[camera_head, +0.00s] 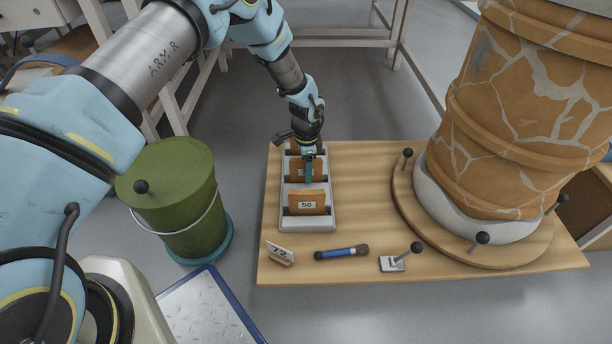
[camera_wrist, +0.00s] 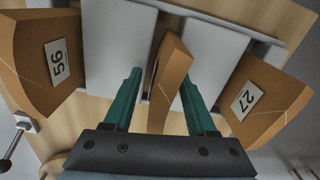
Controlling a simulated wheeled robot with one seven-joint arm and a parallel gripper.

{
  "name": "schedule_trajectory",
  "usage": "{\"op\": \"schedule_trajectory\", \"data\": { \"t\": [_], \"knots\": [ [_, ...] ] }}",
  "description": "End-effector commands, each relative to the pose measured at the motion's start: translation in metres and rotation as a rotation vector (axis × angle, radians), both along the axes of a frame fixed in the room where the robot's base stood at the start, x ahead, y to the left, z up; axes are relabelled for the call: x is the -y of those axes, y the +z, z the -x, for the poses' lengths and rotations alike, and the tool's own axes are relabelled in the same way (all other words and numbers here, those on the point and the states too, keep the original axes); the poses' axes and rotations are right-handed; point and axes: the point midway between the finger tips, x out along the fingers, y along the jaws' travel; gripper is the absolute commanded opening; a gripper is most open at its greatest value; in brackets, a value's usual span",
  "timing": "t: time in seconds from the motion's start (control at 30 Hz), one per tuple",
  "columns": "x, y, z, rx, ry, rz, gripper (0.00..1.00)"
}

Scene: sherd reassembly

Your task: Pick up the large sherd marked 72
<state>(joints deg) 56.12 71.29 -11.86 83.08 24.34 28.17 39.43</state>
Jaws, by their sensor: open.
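Several brown sherds stand in a grey rack. The nearest sherd (camera_head: 307,196) is marked 56; it also shows at the left of the wrist view (camera_wrist: 48,62). A middle sherd (camera_head: 296,165) stands behind it, its label mostly covered by my gripper. In the wrist view this middle sherd (camera_wrist: 172,65) is seen nearly edge-on, with no readable mark. Another sherd (camera_wrist: 265,95) at the right there has a label that looks like 27. My gripper (camera_wrist: 160,90) is open, its teal fingers on either side of the middle sherd, with gaps visible. No sherd clearly reads 72.
The grey rack (camera_head: 308,224) sits on a wooden table (camera_head: 360,190). A large cracked vessel (camera_head: 530,110) stands right; a green bucket (camera_head: 180,200) stands left.

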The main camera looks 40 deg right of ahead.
Motion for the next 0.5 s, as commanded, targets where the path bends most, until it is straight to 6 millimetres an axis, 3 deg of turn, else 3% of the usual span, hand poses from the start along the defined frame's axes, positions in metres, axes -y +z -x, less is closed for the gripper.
{"op": "schedule_trajectory", "data": {
  "t": [0.27,0.5],
  "knots": [
    [0.0001,-0.0067,-0.0001,0.000,0.001,0.000,0.57],
    [0.0000,-0.0066,0.0000,0.000,0.001,0.000,0.31]
  ]
}}
